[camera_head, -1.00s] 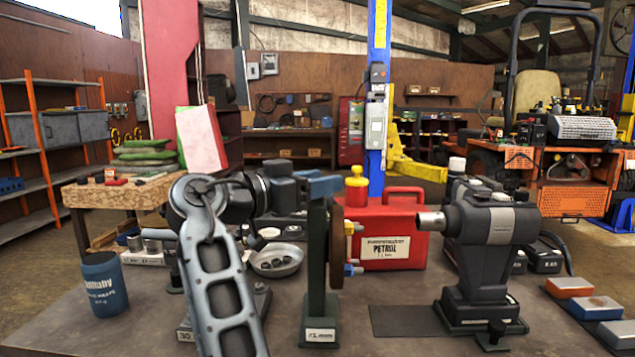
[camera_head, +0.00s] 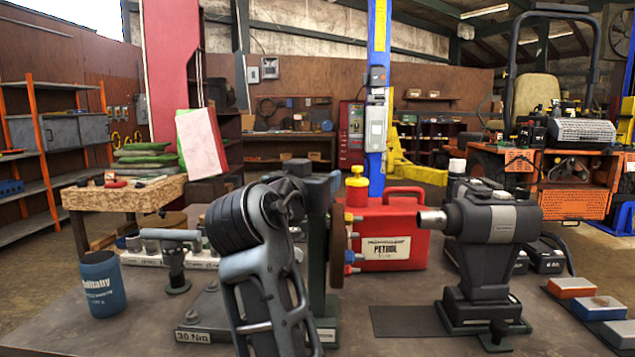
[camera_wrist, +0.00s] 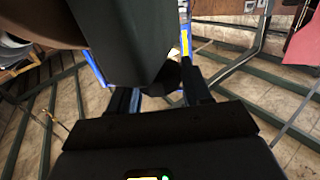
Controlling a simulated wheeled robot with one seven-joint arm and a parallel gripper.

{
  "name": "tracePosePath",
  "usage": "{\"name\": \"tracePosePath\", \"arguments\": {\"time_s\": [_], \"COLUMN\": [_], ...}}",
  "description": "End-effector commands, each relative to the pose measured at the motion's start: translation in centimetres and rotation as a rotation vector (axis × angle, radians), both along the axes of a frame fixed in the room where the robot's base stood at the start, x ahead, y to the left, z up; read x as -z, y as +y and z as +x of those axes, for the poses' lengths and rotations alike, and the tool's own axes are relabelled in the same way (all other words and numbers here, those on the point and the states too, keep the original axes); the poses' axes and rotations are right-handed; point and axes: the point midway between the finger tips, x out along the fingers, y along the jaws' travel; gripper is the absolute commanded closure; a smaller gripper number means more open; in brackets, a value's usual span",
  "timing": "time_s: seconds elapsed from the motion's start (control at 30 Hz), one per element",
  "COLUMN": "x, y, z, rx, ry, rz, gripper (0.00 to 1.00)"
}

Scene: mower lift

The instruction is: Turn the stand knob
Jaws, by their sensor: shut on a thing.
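The stand is a dark green post (camera_head: 319,225) on the bench, upright, with a brown disc (camera_head: 339,245) on its right side. My arm covers much of its left side and base in the head view. In the wrist view the post (camera_wrist: 118,35) fills the upper middle, close to the camera. My gripper (camera_wrist: 160,88) has its dark fingers on both sides of a dark rounded knob (camera_wrist: 167,78) at the post and is shut on it. The contact is dark and partly hidden by the post. The gripper is hidden behind my arm in the head view.
A red petrol can (camera_head: 398,240) stands right of the disc. A dark machine with a metal nozzle (camera_head: 490,240) is farther right. A blue tin (camera_head: 103,283) and a small T-handled stand (camera_head: 174,262) are at left.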

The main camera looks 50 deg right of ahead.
Motion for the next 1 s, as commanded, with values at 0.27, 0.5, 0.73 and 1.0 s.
{"name": "tracePosePath", "arguments": {"time_s": [0.27, 0.5, 0.73, 1.0], "x": [-0.29, -0.38, -0.43, -0.28], "y": [-0.17, -0.23, -0.29, -0.35], "z": [-0.26, -0.24, -0.22, -0.18], "rx": [-0.259, -0.473, -0.653, -0.855], "ry": [0.003, 0.004, 0.004, 0.003], "rz": [-0.001, 0.001, 0.002, 0.002], "gripper": [0.82, 0.82, 0.82, 0.82]}}
